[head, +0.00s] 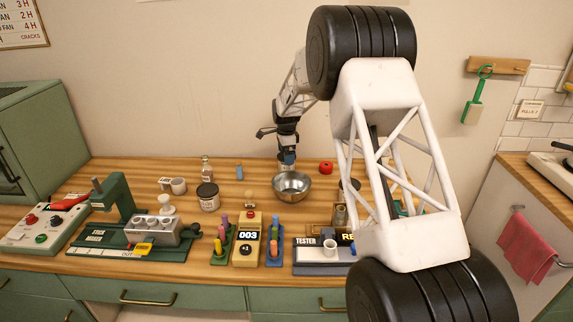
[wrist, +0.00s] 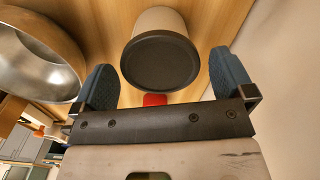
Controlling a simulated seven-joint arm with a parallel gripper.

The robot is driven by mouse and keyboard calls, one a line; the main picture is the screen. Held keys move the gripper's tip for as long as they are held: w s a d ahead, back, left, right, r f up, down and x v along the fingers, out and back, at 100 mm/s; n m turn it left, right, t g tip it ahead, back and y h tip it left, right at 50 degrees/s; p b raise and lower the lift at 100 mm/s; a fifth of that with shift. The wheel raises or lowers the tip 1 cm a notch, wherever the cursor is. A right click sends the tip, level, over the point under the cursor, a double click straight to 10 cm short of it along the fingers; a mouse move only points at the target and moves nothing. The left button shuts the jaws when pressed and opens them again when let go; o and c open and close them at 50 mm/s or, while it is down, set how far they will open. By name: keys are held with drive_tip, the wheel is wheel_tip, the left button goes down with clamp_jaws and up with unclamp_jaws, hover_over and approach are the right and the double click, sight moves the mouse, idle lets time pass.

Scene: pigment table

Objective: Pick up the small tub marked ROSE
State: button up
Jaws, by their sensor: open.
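My gripper (head: 287,160) is above the back of the wooden table, just behind the metal bowl. In the wrist view its two blue fingers (wrist: 167,60) are open and apart. A pale tub with a dark round lid (wrist: 160,62) shows between and beyond the fingertips, with a gap on both sides. No label shows on it there, so I cannot tell whether it is marked ROSE. In the head view another dark-lidded tub (head: 208,198) stands left of the bowl; its label is too small to read. A dark-lidded jar (head: 349,185) is partly hidden by my arm.
The metal bowl (head: 291,187) is close to my gripper and also fills the wrist view's left side (wrist: 35,60). A red round thing (head: 326,167) lies to the right. A bottle (head: 206,168), small cups (head: 178,186) and a counter box (head: 247,236) stand left and in front.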

drive_tip(key=shift+f, duration=1.7)
drive_tip(key=c, duration=0.9)
drive_tip(key=shift+r, duration=0.1)
drive_tip(key=shift+r, duration=4.95)
